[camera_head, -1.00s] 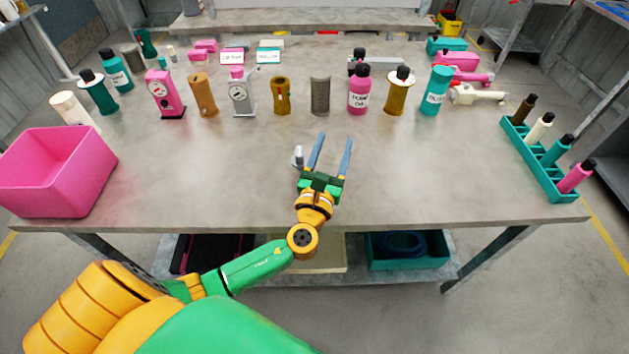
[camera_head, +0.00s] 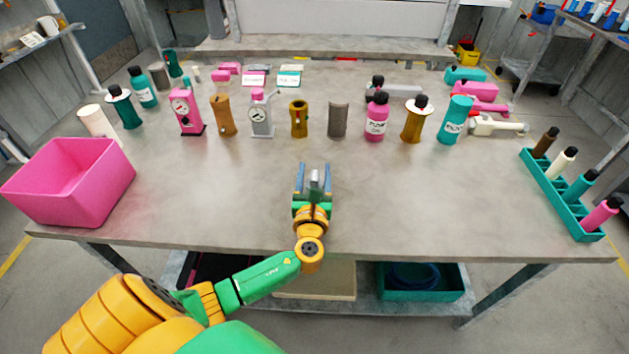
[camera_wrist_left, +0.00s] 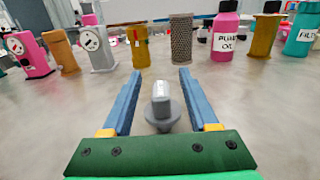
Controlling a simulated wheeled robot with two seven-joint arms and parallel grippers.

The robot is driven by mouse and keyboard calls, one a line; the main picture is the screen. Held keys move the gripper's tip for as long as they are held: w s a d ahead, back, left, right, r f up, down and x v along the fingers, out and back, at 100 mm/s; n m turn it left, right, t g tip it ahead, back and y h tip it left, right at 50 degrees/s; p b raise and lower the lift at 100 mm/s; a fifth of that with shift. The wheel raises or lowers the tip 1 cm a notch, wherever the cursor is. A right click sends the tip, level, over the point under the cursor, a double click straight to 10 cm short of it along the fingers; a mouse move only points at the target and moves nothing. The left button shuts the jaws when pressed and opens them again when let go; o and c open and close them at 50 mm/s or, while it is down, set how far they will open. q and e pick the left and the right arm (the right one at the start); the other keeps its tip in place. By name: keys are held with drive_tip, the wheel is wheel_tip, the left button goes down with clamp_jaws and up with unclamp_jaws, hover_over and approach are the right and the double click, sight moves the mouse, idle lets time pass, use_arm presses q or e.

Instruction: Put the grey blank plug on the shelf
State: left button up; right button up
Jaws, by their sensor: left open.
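The grey blank plug (camera_head: 315,181) stands on the workbench near its front middle. In the left wrist view the plug (camera_wrist_left: 163,103) has a pale block-like top over a round, wider grey base. My left gripper (camera_head: 313,168) is open, with its two blue fingers pointing away over the bench. In the left wrist view the left gripper (camera_wrist_left: 160,72) has a finger on either side of the plug, with gaps on both sides. A shelf (camera_head: 362,308) lies under the bench, and a raised grey ledge (camera_head: 325,47) runs behind it. My right gripper is not seen.
A pink bin (camera_head: 70,182) stands at the bench's left and a teal rack (camera_head: 562,200) with several bottles at its right. A row of bottles, gauges and cylinders, including a grey mesh cylinder (camera_head: 338,121), stands behind. The bench around the plug is clear.

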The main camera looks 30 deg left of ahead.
use_arm(q)
drive_tip(key=x, duration=0.2)
drive_tip(key=shift+w+a+f, duration=0.15)
drive_tip(key=shift+w, duration=0.15)
drive_tip(key=shift+s, duration=0.1)
clamp_jaws()
